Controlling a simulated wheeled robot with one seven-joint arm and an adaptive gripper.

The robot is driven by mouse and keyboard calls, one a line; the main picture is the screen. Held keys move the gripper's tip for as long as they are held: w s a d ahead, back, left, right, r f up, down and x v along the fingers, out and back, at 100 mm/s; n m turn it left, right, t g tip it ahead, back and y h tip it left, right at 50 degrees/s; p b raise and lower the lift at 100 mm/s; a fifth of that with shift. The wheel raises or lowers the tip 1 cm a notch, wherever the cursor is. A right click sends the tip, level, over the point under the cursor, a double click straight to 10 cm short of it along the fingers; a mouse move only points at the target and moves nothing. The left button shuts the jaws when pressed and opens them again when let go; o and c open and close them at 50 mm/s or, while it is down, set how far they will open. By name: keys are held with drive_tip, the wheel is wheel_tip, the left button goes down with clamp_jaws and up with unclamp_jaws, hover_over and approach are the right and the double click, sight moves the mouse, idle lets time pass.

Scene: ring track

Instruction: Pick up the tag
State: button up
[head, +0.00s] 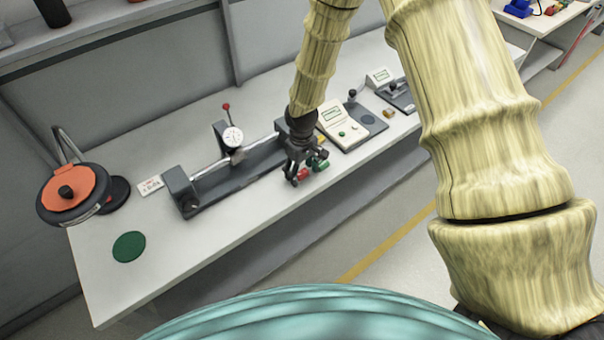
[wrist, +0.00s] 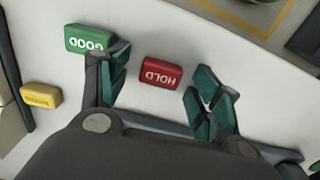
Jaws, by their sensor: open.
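A red tag marked HOLD (wrist: 161,72) lies on the white bench top between the two fingers of my gripper (wrist: 160,90) in the wrist view. My gripper is open, and the fingers stand apart on either side of the red tag. A green tag marked GOOD (wrist: 88,39) lies to the left, just beyond the left finger, which partly overlaps it. A yellow tag (wrist: 41,95) lies further left. In the head view my gripper (head: 296,172) is low over the bench's front edge, with the red tag (head: 303,174) and green tag (head: 320,163) beside its fingers.
A grey gauge fixture with a dial (head: 233,137) stands left of my gripper on the bench (head: 160,267). A cream instrument (head: 343,127) sits to the right. An orange round device (head: 70,190) and a green disc (head: 129,246) are at the left end.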

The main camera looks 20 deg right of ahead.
drive_tip(key=c, duration=0.9)
drive_tip(key=shift+c, duration=0.2)
drive_tip(key=shift+r, duration=0.15)
